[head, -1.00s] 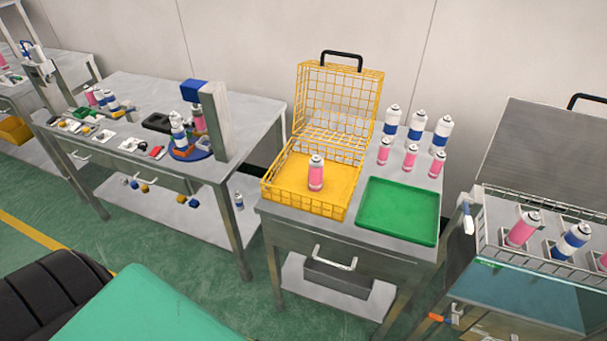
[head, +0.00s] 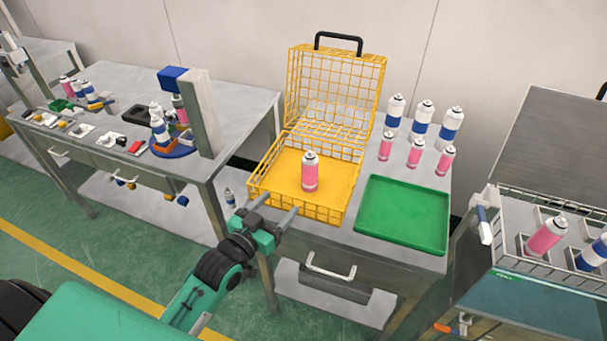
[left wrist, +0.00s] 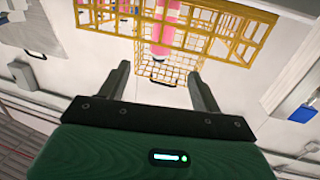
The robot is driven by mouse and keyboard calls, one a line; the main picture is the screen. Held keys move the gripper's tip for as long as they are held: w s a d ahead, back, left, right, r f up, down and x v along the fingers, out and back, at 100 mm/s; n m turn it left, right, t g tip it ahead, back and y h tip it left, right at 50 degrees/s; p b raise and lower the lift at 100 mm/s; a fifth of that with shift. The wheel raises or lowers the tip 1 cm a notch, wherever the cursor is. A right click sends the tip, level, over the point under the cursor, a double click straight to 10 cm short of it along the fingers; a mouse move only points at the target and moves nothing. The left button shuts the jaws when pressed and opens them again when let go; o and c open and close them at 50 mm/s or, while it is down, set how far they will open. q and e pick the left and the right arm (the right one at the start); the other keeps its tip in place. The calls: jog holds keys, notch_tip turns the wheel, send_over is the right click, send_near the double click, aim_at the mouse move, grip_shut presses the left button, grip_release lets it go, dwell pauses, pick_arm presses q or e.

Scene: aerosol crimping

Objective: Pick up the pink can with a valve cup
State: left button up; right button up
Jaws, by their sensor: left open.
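A pink can (head: 310,172) with a white upper part stands upright in the yellow wire basket (head: 270,198), whose lid is open at the back. Whether it has a valve cup is too small to tell. Several more pink cans, one of them here (head: 386,146), stand on the table right of the basket. My left gripper (head: 268,207) is open and empty near the basket's front left corner, apart from the can. In the left wrist view, the gripper (left wrist: 160,78) has its fingers spread, with the pink can (left wrist: 165,30) beyond them inside the basket. My right gripper is not in view.
An empty green tray (head: 402,214) lies right of the basket. Several white and blue cans (head: 422,117) stand behind it. A left workbench (head: 228,125) holds a fixture and parts. A grey wire crate (head: 540,262) with cans stands at the right.

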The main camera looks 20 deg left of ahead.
pick_arm(q)
jog(key=r, duration=0.1)
jog(key=p, duration=0.2)
send_near(305, 166)
jog(key=shift+t, duration=0.3)
jog(key=x, duration=0.3)
jog(key=f+x, duration=0.1)
jog(key=shift+w+d, duration=0.15)
jog(key=shift+d, duration=0.15)
jog(key=shift+w+d+r, duration=0.1)
jog(key=shift+w+r, duration=0.1)
jog(key=shift+w, duration=0.35)
jog(key=p+x, duration=0.1)
jog(key=x, duration=0.2)
jog(key=shift+w+r, duration=0.1)
jog(key=shift+w, duration=0.1)
jog(key=shift+w+p, duration=0.3)
jog(key=shift+w, duration=0.15)
